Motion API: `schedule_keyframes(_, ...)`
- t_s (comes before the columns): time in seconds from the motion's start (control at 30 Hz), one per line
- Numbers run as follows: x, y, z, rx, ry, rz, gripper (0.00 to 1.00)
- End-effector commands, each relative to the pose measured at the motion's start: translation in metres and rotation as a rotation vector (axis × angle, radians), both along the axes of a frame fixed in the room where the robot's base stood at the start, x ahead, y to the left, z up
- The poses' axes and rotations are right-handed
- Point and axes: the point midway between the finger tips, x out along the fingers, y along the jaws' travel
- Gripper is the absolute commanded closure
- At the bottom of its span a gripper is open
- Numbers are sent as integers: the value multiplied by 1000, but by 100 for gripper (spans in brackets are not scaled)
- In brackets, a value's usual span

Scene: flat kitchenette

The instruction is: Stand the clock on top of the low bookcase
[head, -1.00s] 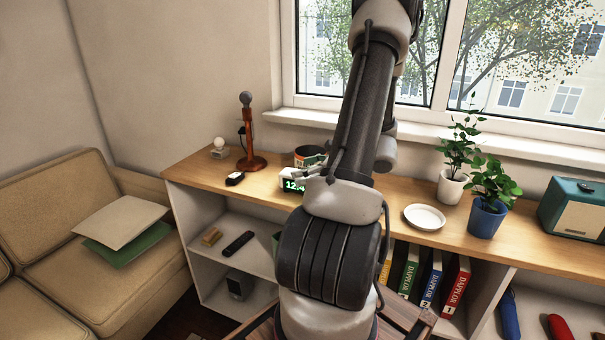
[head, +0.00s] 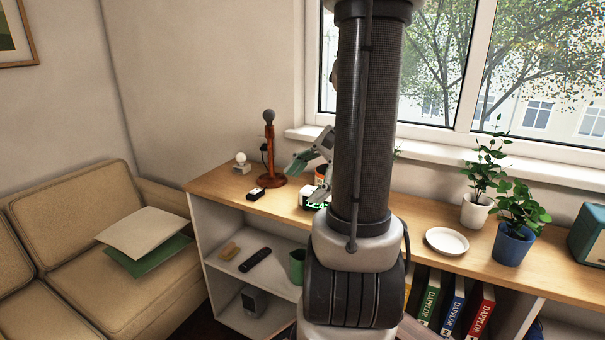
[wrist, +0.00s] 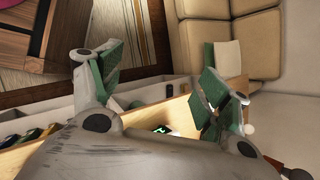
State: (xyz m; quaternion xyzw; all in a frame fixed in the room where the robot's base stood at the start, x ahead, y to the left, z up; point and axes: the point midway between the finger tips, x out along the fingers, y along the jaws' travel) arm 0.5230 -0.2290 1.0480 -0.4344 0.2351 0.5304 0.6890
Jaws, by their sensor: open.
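The clock (head: 309,193) is a small white block with green glowing digits. It sits on the wooden top of the low bookcase (head: 225,188), left of my arm and partly hidden by my gripper. My gripper (head: 303,184) is beside and over the clock, its green-padded fingers spread. In the wrist view my gripper (wrist: 160,88) is open with nothing between the fingers. The clock's glowing face (wrist: 161,129) shows small and dark below the gap. I cannot tell whether a finger touches it.
A lamp with a reddish wooden stand (head: 270,150) and a small black object (head: 255,194) are left of the clock. A white plate (head: 447,241) and potted plants (head: 515,228) are at right. Shelves below hold a green mug (head: 297,266) and binders.

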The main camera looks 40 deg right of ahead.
Motion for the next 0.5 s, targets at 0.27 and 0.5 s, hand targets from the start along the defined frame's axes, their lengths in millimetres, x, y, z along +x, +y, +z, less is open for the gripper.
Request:
schedule_keyframes(0.27,-49,72,45,-615,-217,860,23)
schedule_keyframes(0.5,-63,81,68,-935,-407,1259,23)
